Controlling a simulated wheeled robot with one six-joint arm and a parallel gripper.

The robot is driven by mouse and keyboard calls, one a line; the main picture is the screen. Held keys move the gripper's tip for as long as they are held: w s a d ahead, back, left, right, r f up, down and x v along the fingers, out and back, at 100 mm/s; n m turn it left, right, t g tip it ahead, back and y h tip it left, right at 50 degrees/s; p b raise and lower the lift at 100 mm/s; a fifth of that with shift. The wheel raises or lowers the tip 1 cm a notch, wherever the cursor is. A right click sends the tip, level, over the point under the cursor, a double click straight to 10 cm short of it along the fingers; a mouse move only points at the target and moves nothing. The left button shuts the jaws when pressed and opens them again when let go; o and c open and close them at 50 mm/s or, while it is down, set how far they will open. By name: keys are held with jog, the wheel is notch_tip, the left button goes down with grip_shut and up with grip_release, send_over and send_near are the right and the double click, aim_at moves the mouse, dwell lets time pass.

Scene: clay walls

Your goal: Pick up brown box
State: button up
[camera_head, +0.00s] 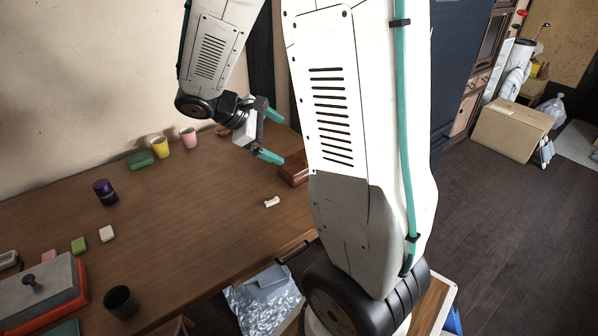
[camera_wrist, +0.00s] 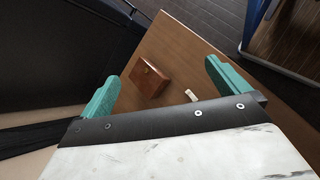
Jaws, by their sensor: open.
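The brown box (camera_wrist: 150,78) is a small reddish-brown wooden box on the brown table. In the wrist view it lies between and beyond the two teal fingers of my gripper (camera_wrist: 160,84). In the head view the box (camera_head: 293,172) sits near the table's right side, partly hidden behind my arm. My gripper (camera_head: 272,134) is open and empty, above the table and to the upper left of the box. No contact with the box shows.
A small white piece (camera_head: 272,202) lies near the box. Yellow (camera_head: 160,147) and pink (camera_head: 188,138) cups, a green block (camera_head: 140,160) and a purple jar (camera_head: 105,192) stand farther left. The table's middle is largely clear. A large cardboard box (camera_head: 512,130) is on the floor at right.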

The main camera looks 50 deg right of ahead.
jog(key=w+d+f+n+h, duration=0.3)
jog(key=w+d+f+n, duration=0.3)
jog(key=f, duration=0.4)
jog(key=n+t+h, duration=0.1)
jog(key=n+h, duration=0.1)
jog(key=n, duration=0.1)
send_near(293, 164)
jog(key=x, duration=0.3)
jog(key=shift+s, duration=0.25)
jog(key=shift+s+d+f+n, duration=0.15)
jog(key=shift+d+f, duration=0.1)
jog(key=shift+d, duration=0.35)
jog(key=shift+d+f+n, duration=0.15)
jog(key=shift+d+f, duration=0.15)
jog(key=shift+d, duration=0.25)
jog(key=x, duration=0.5)
jog(key=shift+d+f, duration=0.1)
jog(key=shift+d, duration=0.05)
jog(key=c, duration=1.6)
jog(key=shift+c, duration=0.4)
